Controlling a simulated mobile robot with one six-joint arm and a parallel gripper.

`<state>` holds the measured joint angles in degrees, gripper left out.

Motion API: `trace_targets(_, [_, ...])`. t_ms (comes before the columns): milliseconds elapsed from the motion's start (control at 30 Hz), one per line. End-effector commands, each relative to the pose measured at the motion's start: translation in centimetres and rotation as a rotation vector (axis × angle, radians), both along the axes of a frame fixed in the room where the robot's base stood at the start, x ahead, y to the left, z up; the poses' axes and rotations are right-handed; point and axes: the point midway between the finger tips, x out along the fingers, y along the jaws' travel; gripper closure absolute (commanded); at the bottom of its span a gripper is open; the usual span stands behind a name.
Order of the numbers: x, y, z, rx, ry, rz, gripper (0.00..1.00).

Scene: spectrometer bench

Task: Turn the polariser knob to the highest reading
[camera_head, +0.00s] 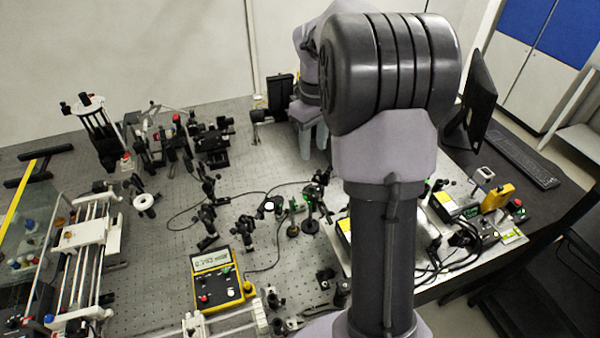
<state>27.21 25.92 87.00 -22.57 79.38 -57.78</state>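A yellow meter (222,287) with a pale display lies on the optical table at the lower middle. Its digits are too small to read with certainty. Several dark post-mounted optics (208,188) stand behind it, and I cannot tell which carries the polariser knob. A white disc-like mount (145,203) stands to their left. My gripper (312,140) points down near the back of the table, partly hidden behind my large dark arm joint. Its pale fingers show only in part, so I cannot tell whether they are open or what they touch.
A white rail assembly (85,250) stands at the left. At the right are a yellow device (497,198) with cables, a monitor (478,100) and a keyboard (522,158). Cables cross the perforated table (185,240). My arm hides much of the right middle.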

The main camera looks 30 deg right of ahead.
Motion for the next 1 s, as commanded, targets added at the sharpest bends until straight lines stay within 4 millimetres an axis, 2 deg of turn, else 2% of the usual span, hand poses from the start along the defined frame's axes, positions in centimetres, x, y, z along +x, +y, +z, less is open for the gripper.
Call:
trace_targets(33, [-0.1, 0.1, -2.1, 0.002, 0.004, -0.001, 0.61])
trace_targets(200, [-0.1, 0.1, -7.3, 0.003, 0.003, 0.000, 0.61])
trace_targets(400, [-0.1, 0.1, -11.8, 0.002, 0.001, -0.001, 0.61])
trace_targets(567, [0.0, 0.1, -13.4, 0.000, -0.001, -0.001, 0.61])
trace_targets(833, [0.0, 0.1, -13.6, -0.001, -0.002, -0.001, 0.61])
trace_targets(867, [0.0, 0.1, -13.5, -0.001, -0.002, -0.001, 0.65])
trace_targets(1000, [0.0, 0.1, -13.5, 0.000, -0.002, -0.001, 0.93])
